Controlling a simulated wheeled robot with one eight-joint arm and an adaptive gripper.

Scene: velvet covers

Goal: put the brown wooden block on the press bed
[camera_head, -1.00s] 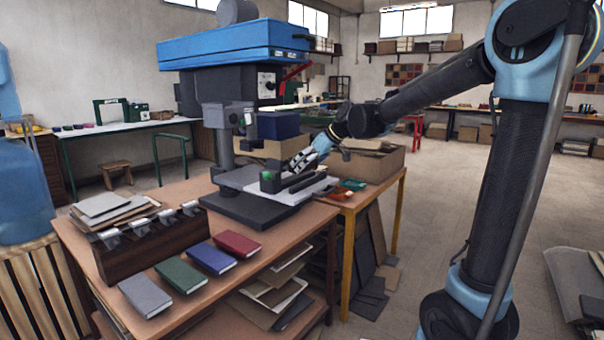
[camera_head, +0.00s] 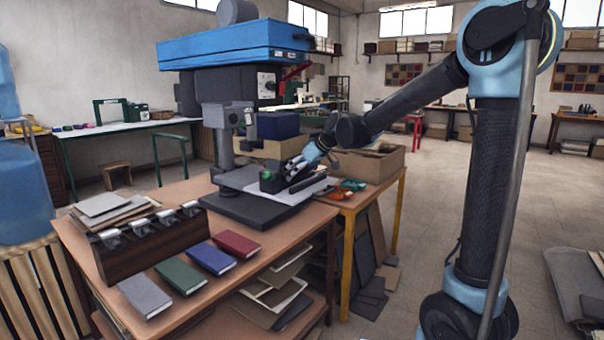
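The press bed (camera_head: 236,179) is a pale flat plate on a dark base under the blue press, at the back of the near table. My gripper (camera_head: 291,172) is low over the right part of the bed, beside a dark fixture (camera_head: 270,183) with a green spot. The gripper is small and dark here, and I cannot tell whether its fingers are open or shut, or touch anything. A long dark brown wooden rack (camera_head: 155,247) with several metal clips stands at the table's left. I cannot make out a separate brown wooden block; the gripper may hide it.
Grey, green, blue and red books (camera_head: 238,243) lie along the table's front edge. Boards (camera_head: 103,205) are stacked at the back left. A cardboard box (camera_head: 372,163) and small orange and green items (camera_head: 350,186) sit right of the press.

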